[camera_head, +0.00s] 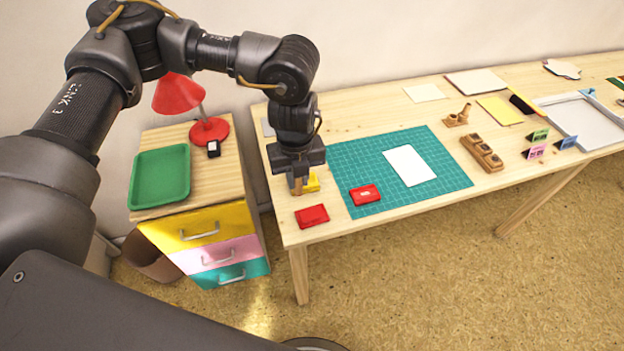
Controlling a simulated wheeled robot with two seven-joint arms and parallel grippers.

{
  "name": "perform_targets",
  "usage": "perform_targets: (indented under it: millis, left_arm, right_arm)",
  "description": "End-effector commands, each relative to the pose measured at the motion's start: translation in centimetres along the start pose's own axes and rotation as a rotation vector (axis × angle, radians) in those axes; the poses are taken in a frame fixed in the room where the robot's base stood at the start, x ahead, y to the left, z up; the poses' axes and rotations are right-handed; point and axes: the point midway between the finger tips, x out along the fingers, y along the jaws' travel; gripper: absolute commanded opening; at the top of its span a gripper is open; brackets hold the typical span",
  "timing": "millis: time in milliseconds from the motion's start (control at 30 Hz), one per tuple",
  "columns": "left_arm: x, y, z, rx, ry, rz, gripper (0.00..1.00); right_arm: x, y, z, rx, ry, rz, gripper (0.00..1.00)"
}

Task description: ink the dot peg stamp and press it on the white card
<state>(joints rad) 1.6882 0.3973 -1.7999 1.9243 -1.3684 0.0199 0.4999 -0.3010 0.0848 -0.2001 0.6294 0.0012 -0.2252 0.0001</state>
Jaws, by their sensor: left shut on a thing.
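The white card (409,166) lies on the teal gridded cutting mat (440,178). My left gripper (297,178) points down at the left part of the table, left of the mat. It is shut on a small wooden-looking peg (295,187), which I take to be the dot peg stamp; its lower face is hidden. A yellow inkpad (312,183) sits right beside the peg, partly hidden by the gripper; I cannot tell if they touch. A red pad (312,216) lies at the table's front left, and another red pad (365,194) lies on the mat. My right gripper is not in view.
A wooden holder (481,152) stands right of the mat, with small coloured cards (537,144) and a grey tray (585,120) beyond. A drawer cabinet on the left bears a green tray (160,177) and a red lamp (209,130). The mat around the card is mostly clear.

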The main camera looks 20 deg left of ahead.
Motion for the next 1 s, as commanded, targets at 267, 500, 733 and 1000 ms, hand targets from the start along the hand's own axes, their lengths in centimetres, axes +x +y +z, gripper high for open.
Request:
perform_targets:
  millis: [267, 500, 733, 1000]
  left_arm:
    - [0.7, -2.1, -1.1, 0.692, 0.014, -0.004, 0.02]
    - [1.1, -2.8, -1.6, 0.985, 0.019, -0.007, 0.02]
    - [1.2, -2.9, -1.7, 1.032, 0.019, -0.008, 0.02]
    - [2.5, -2.9, -1.7, 1.029, 0.02, -0.008, 0.02]
  right_arm:
    - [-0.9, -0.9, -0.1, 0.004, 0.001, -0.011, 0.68]
    - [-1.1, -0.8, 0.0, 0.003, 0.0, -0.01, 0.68]
    - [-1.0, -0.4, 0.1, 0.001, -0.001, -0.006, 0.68]
    - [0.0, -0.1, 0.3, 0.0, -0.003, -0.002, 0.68]
